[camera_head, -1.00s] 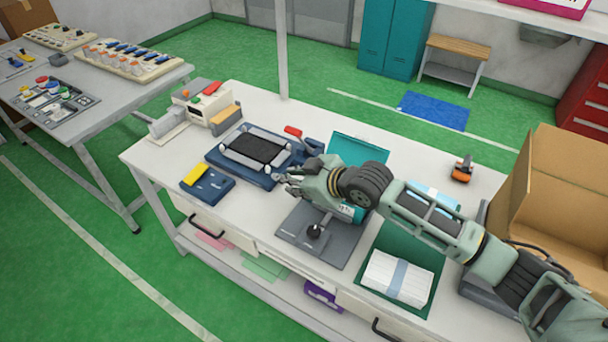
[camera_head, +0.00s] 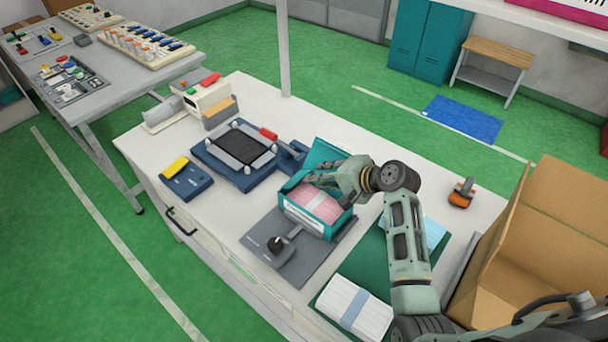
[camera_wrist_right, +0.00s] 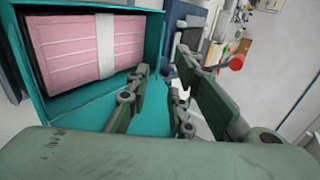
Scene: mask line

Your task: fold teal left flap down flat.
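The teal box (camera_head: 318,223) stands on a grey plate on the table, open at the top, with a pink stack (camera_head: 316,203) in a white band inside. Its teal lid (camera_head: 324,153) stands up at the back. A teal left flap (camera_head: 292,183) sticks up at the box's left side, partly hidden by my right gripper (camera_head: 318,180). In the right wrist view my right gripper (camera_wrist_right: 165,70) has its fingers apart, close beside a teal panel (camera_wrist_right: 150,112); I cannot tell whether they touch. The pink stack (camera_wrist_right: 80,48) also shows there. My left gripper is not in view.
The grey plate (camera_head: 262,258) has a dark knob. A blue fixture (camera_head: 240,150) with a black pad lies behind left. A green mat (camera_head: 340,293) with a white banded stack lies in front right. A cardboard box (camera_head: 530,240) stands at the right.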

